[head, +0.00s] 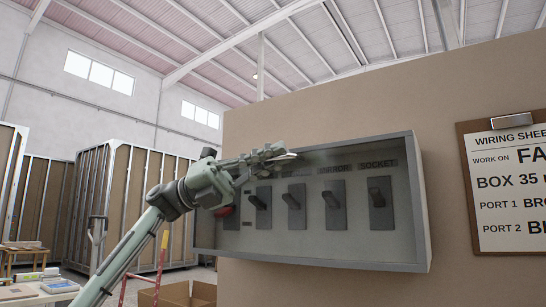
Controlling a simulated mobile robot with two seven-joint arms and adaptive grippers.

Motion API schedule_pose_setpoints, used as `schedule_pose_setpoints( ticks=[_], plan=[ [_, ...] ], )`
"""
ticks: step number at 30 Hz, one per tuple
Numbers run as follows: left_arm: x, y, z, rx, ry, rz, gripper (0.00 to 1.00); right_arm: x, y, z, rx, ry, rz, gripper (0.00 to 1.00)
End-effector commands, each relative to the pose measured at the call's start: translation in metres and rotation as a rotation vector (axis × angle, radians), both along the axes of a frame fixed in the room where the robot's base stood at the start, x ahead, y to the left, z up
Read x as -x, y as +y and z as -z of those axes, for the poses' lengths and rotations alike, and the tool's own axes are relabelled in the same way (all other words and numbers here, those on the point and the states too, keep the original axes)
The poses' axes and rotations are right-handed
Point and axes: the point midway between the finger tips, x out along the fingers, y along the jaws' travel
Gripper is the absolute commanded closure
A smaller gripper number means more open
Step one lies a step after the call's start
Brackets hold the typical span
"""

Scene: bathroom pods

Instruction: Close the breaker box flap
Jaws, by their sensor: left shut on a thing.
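The grey breaker box (415,200) is mounted on the tan wall panel, with a row of dark switches inside under small labels, one reading SOCKET. The switches show clearly. My left gripper (290,156) reaches in from the left, level with the labels at the upper left of the box. Its fingers are shut on what seems to be the edge of the box's flap. The flap itself is hard to make out, and its hinge and angle cannot be told. My left arm and gripper hide the box's upper left corner. My right gripper is not in view.
A clipboard (508,185) with a wiring sheet hangs right of the box. An open cardboard box (180,295) stands on the floor below, near a red ladder (160,265). Framed pods (130,205) stand behind at left. A cluttered table is at lower left.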

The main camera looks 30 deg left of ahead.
Motion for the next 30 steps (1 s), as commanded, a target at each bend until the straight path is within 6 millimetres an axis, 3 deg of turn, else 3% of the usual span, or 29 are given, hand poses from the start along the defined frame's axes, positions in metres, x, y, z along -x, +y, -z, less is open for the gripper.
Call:
schedule_pose_setpoints(
  ticks=[11, 12, 16, 26, 30],
  plan=[
    [-0.001, -0.002, 0.004, -0.01, 0.004, 0.002, 1.0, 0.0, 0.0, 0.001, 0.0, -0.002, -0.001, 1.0],
    [-0.001, -0.002, 0.005, -0.01, 0.004, 0.002, 0.88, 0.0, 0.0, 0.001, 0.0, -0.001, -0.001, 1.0],
    [-0.001, -0.002, 0.004, -0.008, 0.004, 0.002, 0.72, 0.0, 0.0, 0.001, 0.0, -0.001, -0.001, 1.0],
    [-0.001, 0.0, 0.002, -0.005, 0.002, 0.0, 0.71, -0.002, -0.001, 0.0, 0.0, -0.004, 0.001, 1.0],
    [0.001, 0.012, 0.006, -0.004, 0.002, -0.002, 0.71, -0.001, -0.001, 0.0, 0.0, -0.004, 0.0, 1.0]
  ],
)
